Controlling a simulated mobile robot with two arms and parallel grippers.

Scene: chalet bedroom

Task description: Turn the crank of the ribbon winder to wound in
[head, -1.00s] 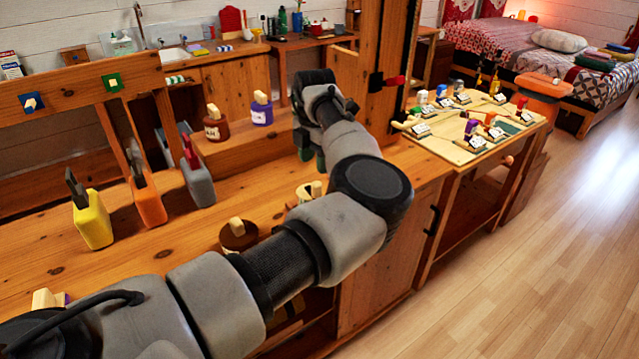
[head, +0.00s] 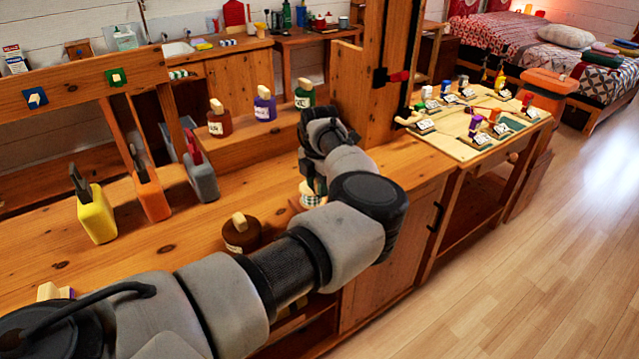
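My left arm reaches in from the lower left across the wooden bench. Its gripper (head: 313,166) points down near the bench's front edge, beside the wooden post. Its fingers are mostly hidden by my wrist, so I cannot tell if they are open or shut. Directly below is a small cream piece with a green-and-white checkered part (head: 312,192), partly covered by the gripper and arm. It may be the ribbon winder; its crank cannot be made out. Whether the gripper touches it is unclear. My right gripper is not in view.
Red-brown (head: 219,122), purple (head: 264,107) and green (head: 304,97) jars stand behind the gripper. A brown round jar (head: 241,236) is close to my forearm. A board with small figures (head: 460,145) lies right.

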